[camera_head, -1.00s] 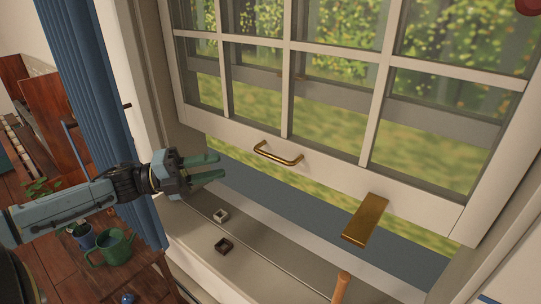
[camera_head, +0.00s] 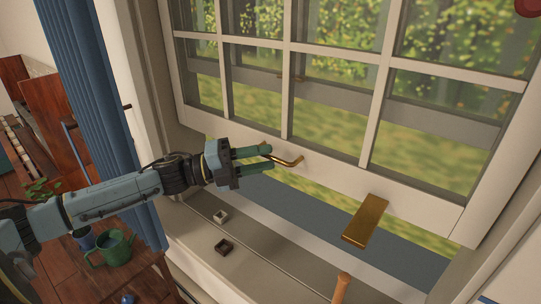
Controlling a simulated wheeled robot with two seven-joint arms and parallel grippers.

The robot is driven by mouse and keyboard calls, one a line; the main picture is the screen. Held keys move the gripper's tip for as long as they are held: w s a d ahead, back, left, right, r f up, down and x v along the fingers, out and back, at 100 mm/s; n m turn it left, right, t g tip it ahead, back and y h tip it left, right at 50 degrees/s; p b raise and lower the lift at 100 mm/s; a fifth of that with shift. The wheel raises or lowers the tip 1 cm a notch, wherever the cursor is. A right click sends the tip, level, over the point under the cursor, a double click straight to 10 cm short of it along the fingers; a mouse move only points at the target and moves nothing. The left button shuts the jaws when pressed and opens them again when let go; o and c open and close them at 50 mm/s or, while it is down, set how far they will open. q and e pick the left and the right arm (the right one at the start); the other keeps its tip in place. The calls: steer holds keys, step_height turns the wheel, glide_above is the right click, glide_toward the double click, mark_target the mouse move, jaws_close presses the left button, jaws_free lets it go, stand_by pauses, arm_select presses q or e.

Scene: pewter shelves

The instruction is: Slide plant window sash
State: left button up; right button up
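The window sash (camera_head: 325,172) is a cream frame with several panes. It stands raised, with an open gap between its bottom rail and the sill. A curved brass handle (camera_head: 288,162) is on the bottom rail, and a flat brass plate (camera_head: 365,222) juts from the rail further right. My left gripper (camera_head: 268,157) is at the left end of the handle, fingers apart, one above the other. The fingers hide the handle's left part. I cannot tell whether they touch it. My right gripper is not in view.
A wooden stick (camera_head: 341,290) rises at the front. A blue curtain (camera_head: 95,110) hangs left. A green watering can (camera_head: 115,248) stands on a wooden table at lower left.

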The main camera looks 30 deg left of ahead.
arm_select(q)
steer(key=shift+x, duration=1.2)
jaws_close()
